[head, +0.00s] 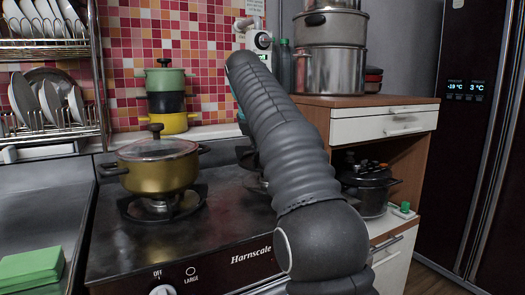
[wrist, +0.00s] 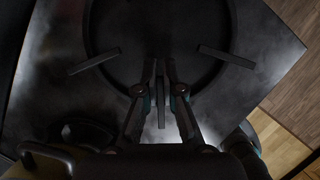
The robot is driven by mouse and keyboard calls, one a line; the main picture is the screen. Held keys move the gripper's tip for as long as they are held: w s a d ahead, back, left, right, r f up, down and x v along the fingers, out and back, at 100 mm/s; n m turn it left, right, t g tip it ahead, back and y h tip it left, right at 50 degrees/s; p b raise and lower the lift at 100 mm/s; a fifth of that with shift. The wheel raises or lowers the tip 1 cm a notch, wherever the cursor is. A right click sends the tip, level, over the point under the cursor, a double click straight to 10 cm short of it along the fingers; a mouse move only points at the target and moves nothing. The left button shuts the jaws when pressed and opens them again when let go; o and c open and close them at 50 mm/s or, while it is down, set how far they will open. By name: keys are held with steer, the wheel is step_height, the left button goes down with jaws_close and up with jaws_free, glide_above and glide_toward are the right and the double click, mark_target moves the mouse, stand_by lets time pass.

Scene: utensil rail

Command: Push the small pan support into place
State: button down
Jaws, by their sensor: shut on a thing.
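In the wrist view the dark round pan support (wrist: 93,61) lies on the stovetop, with flat prongs pointing in over its ring. My gripper (wrist: 161,75) is at the near side of the ring, its two fingers closed on either side of one upright prong. In the head view my arm covers most of the right burner, and only a dark edge of the support (head: 256,184) shows beside it. The fingertips are hidden there. Whether the support sits fully in its seat is too dark to tell.
A gold pot with a glass lid (head: 158,168) stands on the left burner. A dark pot (head: 369,188) sits in the wooden cabinet (head: 410,150) to the right. Stacked coloured pots (head: 165,98) stand behind the stove (head: 215,215). The stove's front middle is clear.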

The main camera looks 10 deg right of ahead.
mark_target(262, 186)
steer(key=shift+f+b, duration=1.2)
steer(key=shift+f, duration=0.8)
steer(key=shift+f+b, duration=0.35)
steer(key=shift+f, duration=0.3)
steer(key=shift+r+p, duration=0.5)
steer(key=shift+p, duration=0.3)
steer(key=shift+r+p, duration=0.25)
steer(key=shift+p, duration=0.05)
steer(key=shift+f+b, duration=0.4)
steer(key=shift+f, duration=0.45)
steer(key=shift+p, duration=0.45)
stand_by(0.5)
steer(key=shift+w+d+r+p, duration=0.1)
steer(key=shift+p, duration=0.75)
stand_by(0.4)
steer(key=shift+d+p, duration=0.15)
steer(key=shift+p, duration=0.25)
stand_by(0.8)
